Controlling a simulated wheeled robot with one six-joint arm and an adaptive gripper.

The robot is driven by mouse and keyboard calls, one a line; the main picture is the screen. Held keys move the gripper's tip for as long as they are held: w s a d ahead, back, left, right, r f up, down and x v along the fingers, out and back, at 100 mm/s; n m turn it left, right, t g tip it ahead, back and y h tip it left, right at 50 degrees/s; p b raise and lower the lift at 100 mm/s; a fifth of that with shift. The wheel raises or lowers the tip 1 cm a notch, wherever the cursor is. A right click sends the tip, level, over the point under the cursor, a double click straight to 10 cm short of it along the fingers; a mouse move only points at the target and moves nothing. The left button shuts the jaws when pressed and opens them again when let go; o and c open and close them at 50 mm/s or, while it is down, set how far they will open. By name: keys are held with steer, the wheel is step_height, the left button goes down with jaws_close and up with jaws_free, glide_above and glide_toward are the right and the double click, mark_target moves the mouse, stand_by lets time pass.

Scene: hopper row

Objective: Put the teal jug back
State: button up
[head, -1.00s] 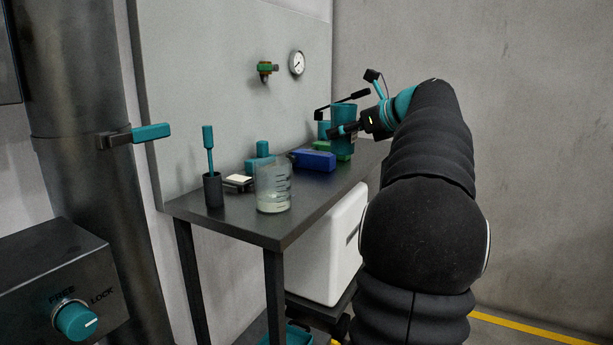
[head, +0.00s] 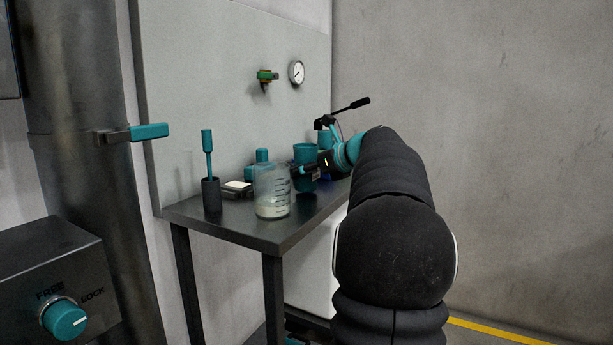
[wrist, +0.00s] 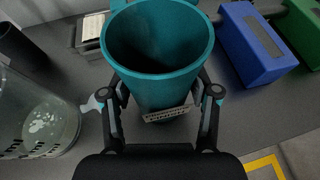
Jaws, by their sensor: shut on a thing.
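The teal jug (wrist: 160,85) is an open-topped cup with a small printed label low on its side. It stands upright between the two fingers of my gripper (wrist: 160,105) in the wrist view, and the fingers are shut on it. In the head view the teal jug (head: 305,153) shows over the bench behind the clear beaker, with my gripper (head: 308,170) at its side.
The clear beaker (head: 271,192) with pale contents stands close by, near the left finger in the wrist view. A blue box (wrist: 258,45) and a green box (wrist: 300,30) lie to the right. A dark holder (head: 211,195) stands at the bench (head: 245,232) left end.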

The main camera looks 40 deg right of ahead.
steer(key=shift+f, duration=0.3)
steer(key=shift+f, duration=0.15)
steer(key=o, duration=1.3)
steer(key=shift+s+r, duration=0.2)
steer(key=p+v, duration=0.1)
steer(key=v, duration=1)
steer(key=shift+s, duration=0.25)
